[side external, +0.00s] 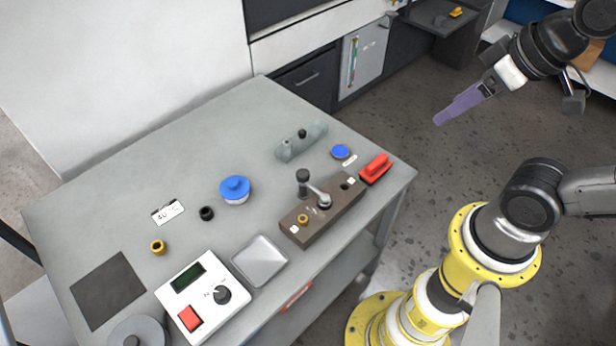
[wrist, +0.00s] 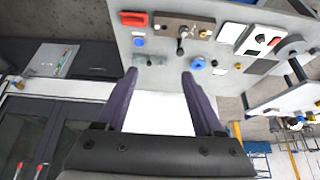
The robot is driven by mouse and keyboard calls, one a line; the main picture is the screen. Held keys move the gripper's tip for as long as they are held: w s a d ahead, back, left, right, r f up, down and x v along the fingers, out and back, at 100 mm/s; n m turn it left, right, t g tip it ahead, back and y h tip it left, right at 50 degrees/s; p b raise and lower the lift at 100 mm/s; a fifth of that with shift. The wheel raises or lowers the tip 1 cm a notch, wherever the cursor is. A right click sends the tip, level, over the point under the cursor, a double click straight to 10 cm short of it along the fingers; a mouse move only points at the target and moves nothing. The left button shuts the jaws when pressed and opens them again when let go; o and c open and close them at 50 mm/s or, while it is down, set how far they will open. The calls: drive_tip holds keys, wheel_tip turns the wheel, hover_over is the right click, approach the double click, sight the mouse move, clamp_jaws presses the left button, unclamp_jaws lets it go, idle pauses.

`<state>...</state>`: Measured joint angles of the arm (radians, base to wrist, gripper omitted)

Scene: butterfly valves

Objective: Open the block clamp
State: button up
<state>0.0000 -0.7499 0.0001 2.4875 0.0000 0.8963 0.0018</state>
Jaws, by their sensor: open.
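A brown block (side external: 322,214) sits near the table's right front edge, with a metal lever (side external: 319,193) ending in an upright black knob (side external: 302,176). It looks like the block clamp; whether it is clamped I cannot tell. A brass fitting (side external: 303,219) and a dark hole sit on its top. In the wrist view the brown block (wrist: 196,22) is at the top, beyond the fingertips. My gripper (side external: 449,115) has purple fingers and is raised right of the table, well apart from the block. In the wrist view my gripper (wrist: 159,73) is open and empty.
A red-handled item (side external: 375,168) lies right of the block. A grey-green piece with knobs (side external: 301,141) and a blue disc (side external: 341,152) lie behind. A metal tray (side external: 259,262), a white control box (side external: 205,295) and a blue-lidded container (side external: 235,190) stand left. The table's (side external: 190,130) back left is clear.

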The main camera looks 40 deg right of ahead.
drive_tip(key=w+r, duration=0.3)
drive_tip(key=n+g, duration=0.2)
drive_tip(key=g, duration=0.4)
hover_over(303, 173)
wheel_tip(303, 173, down, 19)
wheel_tip(303, 173, down, 13)
drive_tip(key=shift+f, duration=0.1)
drive_tip(key=shift+c, duration=0.2)
clamp_jaws()
